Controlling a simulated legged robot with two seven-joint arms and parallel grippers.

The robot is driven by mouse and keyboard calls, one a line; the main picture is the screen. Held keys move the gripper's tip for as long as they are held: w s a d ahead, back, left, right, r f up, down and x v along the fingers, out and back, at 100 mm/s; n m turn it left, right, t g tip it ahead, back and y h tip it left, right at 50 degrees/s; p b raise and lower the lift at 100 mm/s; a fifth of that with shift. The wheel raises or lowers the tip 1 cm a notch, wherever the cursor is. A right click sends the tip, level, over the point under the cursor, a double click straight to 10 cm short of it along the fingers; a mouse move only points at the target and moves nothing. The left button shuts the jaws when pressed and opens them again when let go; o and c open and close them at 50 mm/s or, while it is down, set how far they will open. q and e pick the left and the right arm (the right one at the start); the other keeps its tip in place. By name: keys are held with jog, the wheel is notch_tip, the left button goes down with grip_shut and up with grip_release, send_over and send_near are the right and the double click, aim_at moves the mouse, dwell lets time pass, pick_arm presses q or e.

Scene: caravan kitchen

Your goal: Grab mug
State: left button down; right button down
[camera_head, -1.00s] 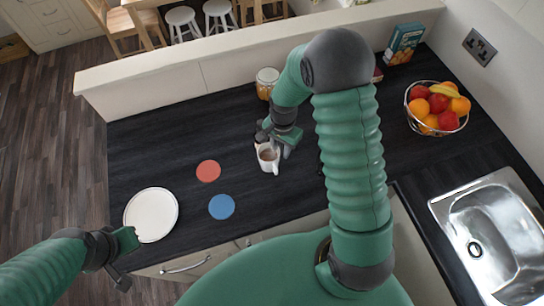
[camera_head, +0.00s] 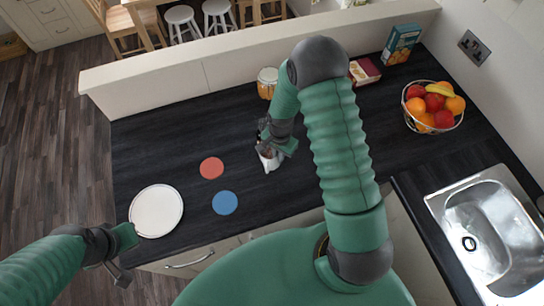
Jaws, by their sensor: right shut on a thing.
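The white mug (camera_head: 271,163) with brown contents is at the middle of the dark counter, partly hidden by my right gripper. My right gripper (camera_head: 268,150) is shut on the mug from above and behind. The mug looks tilted, and I cannot tell whether it still touches the counter. My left gripper (camera_head: 127,256) is at the lower left, off the counter's front edge near the white plate, and looks open and empty.
On the dark counter (camera_head: 150,145) lie a red coaster (camera_head: 211,168), a blue coaster (camera_head: 225,203) and a white plate (camera_head: 156,211). A jar (camera_head: 267,83), a red box (camera_head: 365,70), a blue carton (camera_head: 401,44) and a fruit bowl (camera_head: 434,105) stand farther back. A sink (camera_head: 490,235) is at right.

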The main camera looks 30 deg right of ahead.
jog(key=shift+w+a+r, duration=0.1)
jog(key=shift+a, duration=0.3)
jog(key=shift+d, duration=0.45)
jog(key=shift+d+f, duration=0.2)
jog(key=shift+d, duration=0.25)
jog(key=shift+a, duration=0.3)
jog(key=shift+a+r, duration=0.1)
jog(key=shift+a, duration=0.25)
jog(key=shift+d, duration=0.35)
pick_arm(q)
jog(key=shift+d+f, duration=0.1)
pick_arm(e)
jog(key=shift+d, duration=0.15)
